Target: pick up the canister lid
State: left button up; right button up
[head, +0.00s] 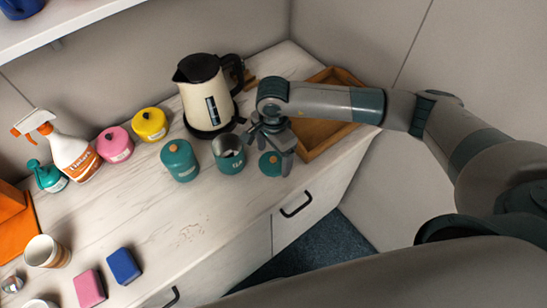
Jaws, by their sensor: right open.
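The teal canister lid (266,167) with an orange knob lies near the counter's front edge, just right of an open teal canister (229,158). My right gripper (268,150) is open, with its fingers close above and around the lid in the picture. The fingers hide part of the lid, and I cannot tell whether they touch it. The lid does not appear lifted. My left gripper is not in view.
A closed teal canister (180,163) stands left of the open one. A cream kettle (206,92) stands behind, and a wooden tray (318,148) lies right under my arm. Pink (115,147) and yellow (150,126) canisters stand left. The counter's front middle (190,215) is clear.

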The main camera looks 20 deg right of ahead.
jog(key=shift+f, duration=0.4)
jog(key=shift+c, duration=0.4)
jog(key=c, duration=1)
jog(key=shift+s, duration=0.15)
jog(key=c, duration=0.3)
jog(key=shift+c, duration=0.3)
